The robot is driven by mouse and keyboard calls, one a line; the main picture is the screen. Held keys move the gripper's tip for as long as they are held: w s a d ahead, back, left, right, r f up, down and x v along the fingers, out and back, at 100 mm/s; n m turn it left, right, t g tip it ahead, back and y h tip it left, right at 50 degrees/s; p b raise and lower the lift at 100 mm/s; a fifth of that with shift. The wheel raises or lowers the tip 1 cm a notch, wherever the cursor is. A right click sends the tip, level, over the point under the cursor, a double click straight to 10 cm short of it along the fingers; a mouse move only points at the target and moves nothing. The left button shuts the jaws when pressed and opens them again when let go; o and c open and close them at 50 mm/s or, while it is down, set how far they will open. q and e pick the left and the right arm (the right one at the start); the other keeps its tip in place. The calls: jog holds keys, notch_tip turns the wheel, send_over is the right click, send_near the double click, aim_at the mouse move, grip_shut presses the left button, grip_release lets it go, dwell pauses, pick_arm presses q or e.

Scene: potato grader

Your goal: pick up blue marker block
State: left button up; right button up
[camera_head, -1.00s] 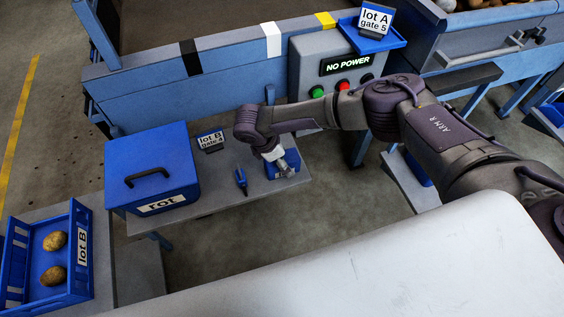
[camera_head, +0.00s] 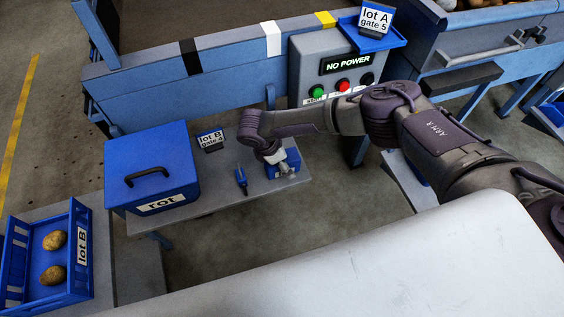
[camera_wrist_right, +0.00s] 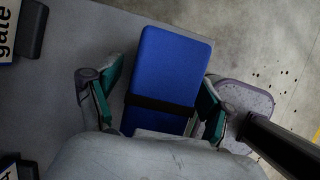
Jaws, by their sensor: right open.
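The blue marker block (camera_head: 294,157) lies near the right end of the grey side table, partly hidden by my right gripper (camera_head: 281,171) in the head view. In the right wrist view the blue block (camera_wrist_right: 172,68) has a black band across it and sits between the two green-padded fingers of my right gripper (camera_wrist_right: 160,100). The fingers are open, one on each side, with a gap at the left finger. Whether the right finger touches it I cannot tell. My left gripper is in neither view.
A control box (camera_head: 336,72) reads "NO POWER".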

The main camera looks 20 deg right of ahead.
jog(key=c, duration=1.3)
jog(key=shift+c, duration=0.7)
jog(key=shift+r, duration=0.15)
